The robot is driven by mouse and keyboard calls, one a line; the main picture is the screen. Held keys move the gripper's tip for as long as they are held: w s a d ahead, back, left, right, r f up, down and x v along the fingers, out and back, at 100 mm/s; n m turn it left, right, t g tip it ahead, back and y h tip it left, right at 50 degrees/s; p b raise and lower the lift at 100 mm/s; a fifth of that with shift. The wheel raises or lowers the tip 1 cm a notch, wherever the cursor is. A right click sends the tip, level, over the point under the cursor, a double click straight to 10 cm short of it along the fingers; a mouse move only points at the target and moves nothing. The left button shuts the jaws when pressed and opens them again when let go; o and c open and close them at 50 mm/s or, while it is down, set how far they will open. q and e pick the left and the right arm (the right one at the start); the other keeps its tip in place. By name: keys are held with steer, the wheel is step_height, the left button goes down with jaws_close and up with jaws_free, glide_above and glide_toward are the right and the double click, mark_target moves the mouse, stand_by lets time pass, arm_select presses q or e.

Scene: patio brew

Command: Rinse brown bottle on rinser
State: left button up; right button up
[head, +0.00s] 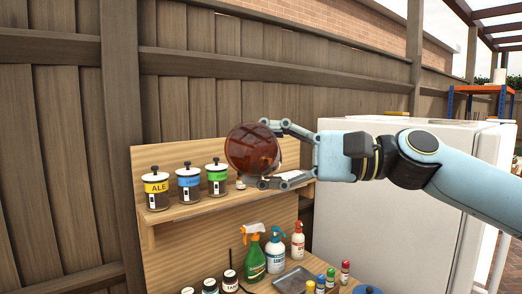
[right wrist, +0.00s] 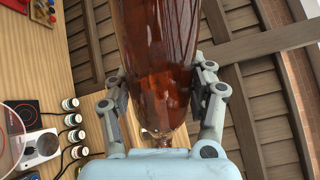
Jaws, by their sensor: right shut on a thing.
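The brown bottle (head: 251,149) is held up in the air in front of the wooden shelf, its round end facing the head camera. My right gripper (head: 275,155) reaches in from the right and is shut on it, one finger above and one below. In the right wrist view the glossy brown bottle (right wrist: 158,60) fills the middle, between the two fingers of the right gripper (right wrist: 160,85). A flat grey metal tray (head: 292,280) on the counter may be the rinser; I cannot tell for sure. My left gripper is not in view.
Three labelled jars (head: 188,184) stand on the wooden shelf (head: 215,200), left of the bottle. Spray and pump bottles (head: 275,250), small capped bottles (head: 320,283) and dark jars (head: 230,281) crowd the counter below. A white fridge (head: 390,220) stands behind my right arm.

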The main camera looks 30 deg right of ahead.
steer(key=shift+f+n, duration=0.25)
steer(key=shift+n, duration=0.75)
steer(key=n+b, duration=0.2)
steer(key=b, duration=0.1)
steer(key=f+n+b, duration=0.1)
steer(key=n+b, duration=0.1)
steer(key=b, duration=0.2)
steer(key=n+b, duration=0.3)
steer(key=shift+f, duration=0.4)
steer(key=n+b, duration=0.7)
steer(key=w+n+b, duration=0.1)
steer(key=n+b, duration=0.2)
steer(key=b, duration=0.1)
steer(key=shift+w+d+f, duration=0.1)
steer(key=shift+d+f, duration=0.1)
steer(key=shift+d, duration=0.15)
steer(key=shift+d+r+n+b, duration=0.1)
steer(key=shift+r+n+b, duration=0.1)
steer(key=shift+n+b, duration=0.9)
steer(key=shift+p, duration=0.3)
